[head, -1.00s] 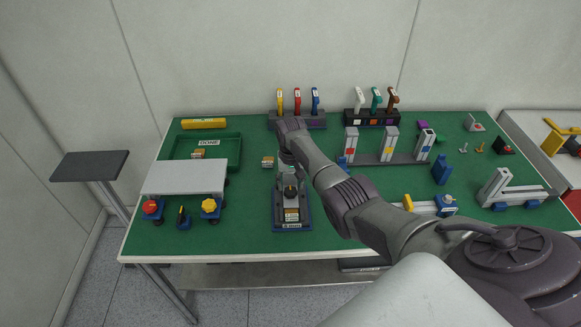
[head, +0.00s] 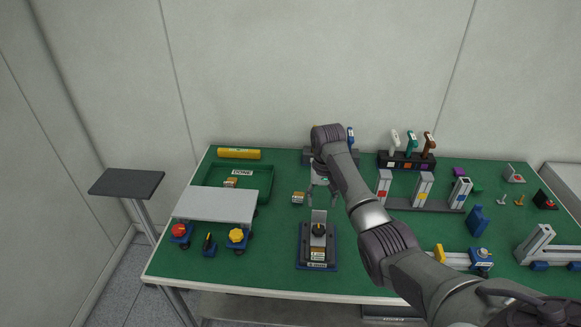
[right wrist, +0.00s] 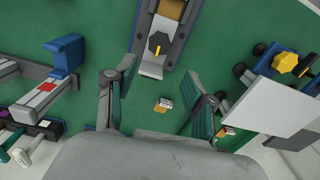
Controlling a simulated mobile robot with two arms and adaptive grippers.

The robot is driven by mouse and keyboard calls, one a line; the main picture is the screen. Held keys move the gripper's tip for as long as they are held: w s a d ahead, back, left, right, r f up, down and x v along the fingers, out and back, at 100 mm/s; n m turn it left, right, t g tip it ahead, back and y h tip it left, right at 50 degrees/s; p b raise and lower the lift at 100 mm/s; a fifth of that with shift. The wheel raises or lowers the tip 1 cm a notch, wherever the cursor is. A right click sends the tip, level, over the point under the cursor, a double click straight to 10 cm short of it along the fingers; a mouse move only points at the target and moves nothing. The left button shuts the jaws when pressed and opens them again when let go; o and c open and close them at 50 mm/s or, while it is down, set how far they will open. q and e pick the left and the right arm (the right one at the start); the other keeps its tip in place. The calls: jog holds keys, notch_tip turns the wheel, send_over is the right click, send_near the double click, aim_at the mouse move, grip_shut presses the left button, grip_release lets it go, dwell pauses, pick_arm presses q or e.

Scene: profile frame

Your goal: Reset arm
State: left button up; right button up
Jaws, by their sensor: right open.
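My right arm reaches from the lower right over the green bench. Its gripper (head: 322,197) points down, open and empty, just behind the blue-based fixture (head: 317,262). The fixture has an upright grey plate, a black knob and a label. In the right wrist view the two fingers (right wrist: 160,98) stand wide apart, with a small labelled block (right wrist: 163,104) on the bench seen between them. That block (head: 298,197) lies left of the gripper in the head view. The fixture (right wrist: 158,42) shows beyond the fingers, clear of them. My left gripper is not in view.
A green DONE tray (head: 263,183) and a grey platform (head: 215,204) with red and yellow knobs are at left. A rack of coloured handles (head: 406,160) and grey posts (head: 423,189) stand at right. A dark side stand (head: 126,183) is beyond the bench's left edge.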

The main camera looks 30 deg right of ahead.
jog(key=s+a+f+n+t+h, duration=0.1)
jog(key=s+a+f+n, duration=0.1)
jog(key=s+a+f, duration=0.4)
jog(key=s+a+f+n, duration=0.2)
jog(key=s+f, duration=0.2)
jog(key=s, duration=0.4)
jog(key=s+a+r+n+t+y, duration=0.1)
jog(key=s+a+r+n, duration=0.3)
jog(key=s, duration=0.6)
jog(key=s+a+r+t, duration=0.25)
jog(key=s+a, duration=0.35)
jog(key=s, duration=0.5)
notch_tip(320, 180, down, 32)
jog(key=s+g+b, duration=0.1)
jog(key=g+b, duration=0.1)
jog(key=b, duration=0.3)
jog(key=s+d+f+g+b, duration=0.1)
jog(key=s+d+f+b, duration=0.2)
jog(key=s+f, duration=1.3)
notch_tip(320, 180, down, 3)
jog(key=shift+s+d+r, duration=0.2)
jog(key=shift+s+d, duration=0.05)
jog(key=shift+s, duration=0.05)
